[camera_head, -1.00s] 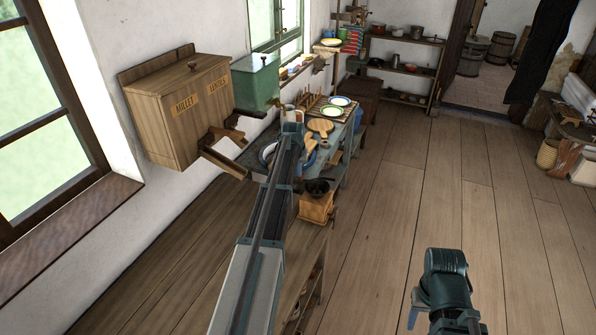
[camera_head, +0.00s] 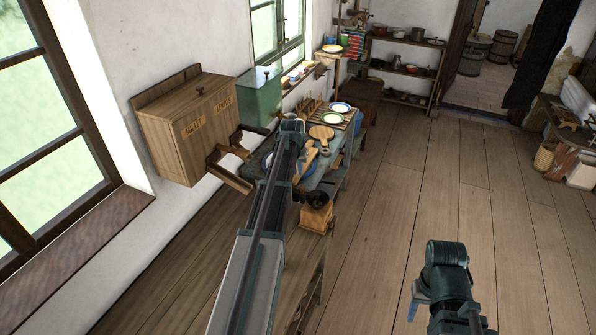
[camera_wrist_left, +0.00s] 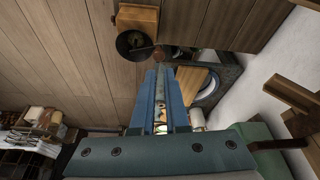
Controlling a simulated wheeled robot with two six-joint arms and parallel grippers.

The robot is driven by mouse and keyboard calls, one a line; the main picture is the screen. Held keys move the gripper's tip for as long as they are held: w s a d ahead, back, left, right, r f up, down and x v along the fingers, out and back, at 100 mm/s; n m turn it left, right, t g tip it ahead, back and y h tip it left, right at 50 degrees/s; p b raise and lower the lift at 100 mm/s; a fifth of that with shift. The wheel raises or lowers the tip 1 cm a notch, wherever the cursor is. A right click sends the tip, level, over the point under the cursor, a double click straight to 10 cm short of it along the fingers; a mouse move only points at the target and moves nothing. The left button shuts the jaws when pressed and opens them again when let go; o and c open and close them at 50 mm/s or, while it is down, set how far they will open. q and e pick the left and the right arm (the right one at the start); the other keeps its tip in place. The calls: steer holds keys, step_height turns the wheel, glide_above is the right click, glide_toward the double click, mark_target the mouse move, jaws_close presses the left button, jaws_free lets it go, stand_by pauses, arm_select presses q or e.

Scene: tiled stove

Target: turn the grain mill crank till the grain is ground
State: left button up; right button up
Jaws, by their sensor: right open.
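The grain mill (camera_head: 316,216) is a small wooden box with a dark bowl on top. It stands at the near end of the bench, right of my left arm in the head view. In the left wrist view the mill (camera_wrist_left: 137,20) is at the top, with its dark bowl (camera_wrist_left: 131,43) just beyond my left fingertips. The crank is too small to make out clearly. My left gripper (camera_wrist_left: 160,72) is apart from the mill, and I cannot tell how far its blue fingers are spread. In the head view my arm hides it. My right gripper (camera_head: 415,305) is open, low over the floor, away from the mill.
A wooden millet and lentils box (camera_head: 190,125) and a green box (camera_head: 262,98) are at the left wall. Plates (camera_head: 331,118) and a round board (camera_head: 321,132) lie on the table beyond the mill. The floor (camera_head: 400,220) to the right is clear.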

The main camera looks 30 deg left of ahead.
mark_target(302, 186)
arm_select(q)
steer(key=o, duration=0.5)
steer(key=shift+w+a+f+m+h+b, duration=0.35)
steer(key=shift+a+f+m+b, duration=0.2)
steer(key=shift+m, duration=0.35)
steer(key=shift+o, duration=1.1)
steer(key=shift+w+a+m+t, duration=0.25)
steer(key=shift+m+t, duration=0.15)
steer(key=shift+m, duration=0.1)
steer(key=shift+o, duration=0.3)
steer(key=shift+w+a+m, duration=0.1)
steer(key=shift+m, duration=0.2)
steer(key=b+x, duration=1.3)
steer(key=shift+w+f, duration=0.2)
steer(key=shift+f, duration=0.15)
jaws_close()
